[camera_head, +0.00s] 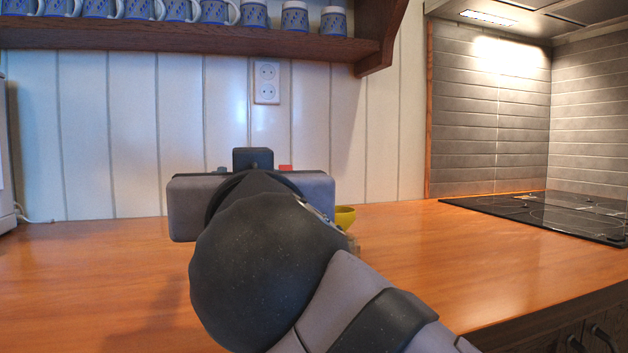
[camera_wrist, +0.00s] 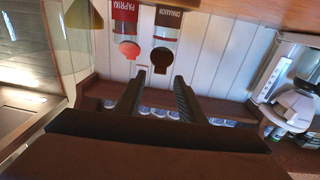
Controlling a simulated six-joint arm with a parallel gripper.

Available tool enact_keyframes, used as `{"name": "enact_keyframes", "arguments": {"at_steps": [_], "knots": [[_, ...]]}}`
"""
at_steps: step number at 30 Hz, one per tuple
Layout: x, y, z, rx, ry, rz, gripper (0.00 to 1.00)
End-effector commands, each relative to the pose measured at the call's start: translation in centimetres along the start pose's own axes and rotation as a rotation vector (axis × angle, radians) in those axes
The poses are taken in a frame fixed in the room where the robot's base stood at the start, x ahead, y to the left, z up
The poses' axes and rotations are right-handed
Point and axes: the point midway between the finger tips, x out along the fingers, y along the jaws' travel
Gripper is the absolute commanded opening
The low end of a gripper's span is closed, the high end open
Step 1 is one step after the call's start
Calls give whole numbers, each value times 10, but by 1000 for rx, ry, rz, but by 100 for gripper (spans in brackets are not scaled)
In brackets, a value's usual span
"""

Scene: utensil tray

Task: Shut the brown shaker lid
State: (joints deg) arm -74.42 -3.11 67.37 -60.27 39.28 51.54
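In the wrist view, which looks roughly upside down, the cinnamon shaker (camera_wrist: 167,24) has a brown label and a brown lid (camera_wrist: 161,60). The lid stands swung open, away from the shaker body. My gripper (camera_wrist: 160,77) is open and empty, its two dark fingers apart. The brown lid appears in line with the gap between the fingertips; I cannot tell how far beyond them it is. In the head view my arm hides the fingers and the brown shaker.
The paprika shaker (camera_wrist: 124,18) stands beside the cinnamon one, its orange-red lid (camera_wrist: 127,50) also open. A yellow bowl (camera_head: 345,215) is right of my arm. A shelf (camera_head: 200,40) with several mugs hangs above. The counter (camera_head: 90,270) is clear at left; a cooktop (camera_head: 545,213) lies right.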

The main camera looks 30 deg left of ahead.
Motion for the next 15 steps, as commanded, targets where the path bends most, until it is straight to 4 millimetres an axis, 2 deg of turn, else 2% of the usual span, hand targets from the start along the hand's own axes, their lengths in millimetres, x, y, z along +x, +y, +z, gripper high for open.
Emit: {"name": "enact_keyframes", "arguments": {"at_steps": [6, 15], "knots": [[-30, -1, 1, 1, -1, -2, 36], [-41, 0, 1, 0, -3, 0, 36]]}}
